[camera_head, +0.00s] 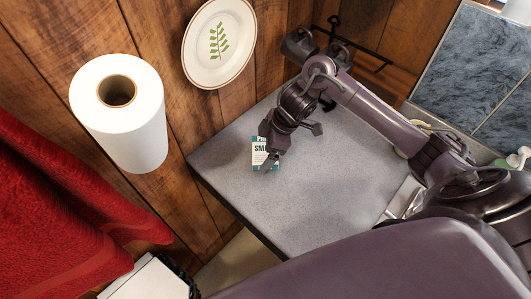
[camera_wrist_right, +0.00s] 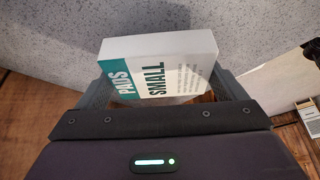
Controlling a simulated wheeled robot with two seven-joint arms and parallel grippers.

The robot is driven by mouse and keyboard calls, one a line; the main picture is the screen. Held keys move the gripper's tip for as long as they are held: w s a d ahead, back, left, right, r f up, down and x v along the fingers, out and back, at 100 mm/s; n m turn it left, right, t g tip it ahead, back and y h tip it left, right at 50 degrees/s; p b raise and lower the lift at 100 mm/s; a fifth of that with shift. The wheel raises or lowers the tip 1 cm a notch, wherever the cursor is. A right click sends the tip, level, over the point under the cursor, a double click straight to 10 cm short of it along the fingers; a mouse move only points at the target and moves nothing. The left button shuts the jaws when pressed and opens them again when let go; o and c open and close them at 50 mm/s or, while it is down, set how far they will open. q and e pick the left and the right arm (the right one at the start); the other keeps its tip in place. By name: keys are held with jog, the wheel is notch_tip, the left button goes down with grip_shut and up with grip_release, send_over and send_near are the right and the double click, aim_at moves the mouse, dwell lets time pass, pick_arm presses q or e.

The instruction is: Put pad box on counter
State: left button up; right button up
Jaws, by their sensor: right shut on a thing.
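The pad box (camera_head: 259,153) is small, white and teal, with "SMALL" on its face. In the wrist view the pad box (camera_wrist_right: 160,62) sits between the two fingers, with "PADS" and "SMALL" readable. My right gripper (camera_head: 268,160) is shut on it; the fingers also show in the wrist view (camera_wrist_right: 162,92). The box is over the left part of the grey speckled counter (camera_head: 325,180), near its back-left edge. I cannot tell whether its underside touches the counter. My left gripper is not in view.
A paper roll (camera_head: 145,130), a plate with a green leaf (camera_head: 219,45) and a red towel (camera_head: 50,200) are at the wooden wall left of the counter. Dark metal items (camera_head: 300,43) stand at the back. The counter's middle is clear.

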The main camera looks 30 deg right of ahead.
notch_tip(320, 180, down, 2)
jog(key=shift+w+f, duration=0.15)
jog(key=shift+f, duration=0.05)
jog(key=o, duration=0.7)
jog(key=shift+f, duration=0.1)
jog(key=v, duration=1.2)
jog(key=shift+a, duration=0.1)
